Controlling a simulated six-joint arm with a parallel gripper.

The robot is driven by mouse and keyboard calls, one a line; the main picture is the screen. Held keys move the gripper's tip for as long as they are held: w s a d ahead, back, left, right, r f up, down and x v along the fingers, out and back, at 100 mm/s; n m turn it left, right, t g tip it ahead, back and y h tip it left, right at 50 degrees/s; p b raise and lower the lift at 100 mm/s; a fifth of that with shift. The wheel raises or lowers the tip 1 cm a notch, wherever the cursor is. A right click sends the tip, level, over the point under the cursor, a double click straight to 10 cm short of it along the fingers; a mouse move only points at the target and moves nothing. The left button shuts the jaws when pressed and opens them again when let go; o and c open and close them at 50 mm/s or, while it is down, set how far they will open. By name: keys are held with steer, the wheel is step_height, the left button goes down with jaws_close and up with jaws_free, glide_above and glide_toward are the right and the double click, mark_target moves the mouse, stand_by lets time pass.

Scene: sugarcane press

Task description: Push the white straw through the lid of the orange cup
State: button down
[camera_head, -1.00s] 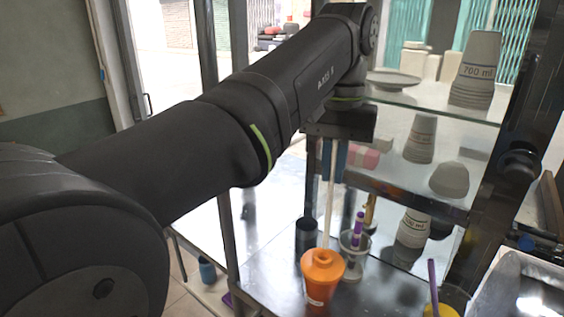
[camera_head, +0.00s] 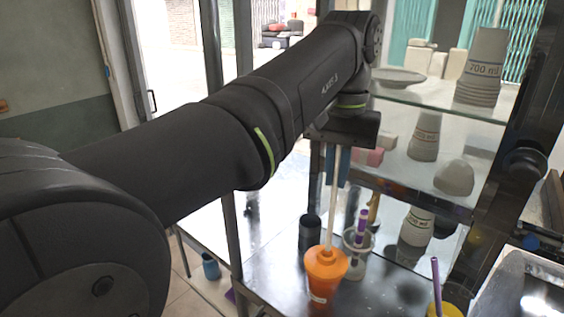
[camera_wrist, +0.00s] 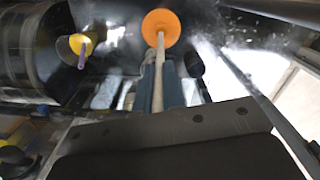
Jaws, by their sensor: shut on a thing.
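The orange cup (camera_head: 322,283) with its orange lid (camera_head: 326,259) stands upright on the metal table. My gripper (camera_head: 338,172) is above it, pointing down and shut on the white straw (camera_head: 331,212). The straw is nearly upright, with a slight tilt, and its lower end meets the top of the lid. I cannot tell how far it reaches into the lid. In the wrist view the straw (camera_wrist: 158,75) runs from between the blue fingers (camera_wrist: 166,88) to the round orange lid (camera_wrist: 161,27).
A clear cup with purple straws (camera_head: 358,242) stands close behind the orange cup to the right. A dark cup (camera_head: 309,231) is behind it to the left. A yellow cup with a purple straw (camera_head: 443,309) is at the front right. Glass shelves (camera_head: 425,97) hold stacked cups.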

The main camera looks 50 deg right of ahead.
mark_target(328, 250)
steer(key=shift+f, duration=7.5)
steer(key=c, duration=1.5)
jaws_free()
steer(key=shift+o, duration=0.2)
step_height(328, 250, up, 7)
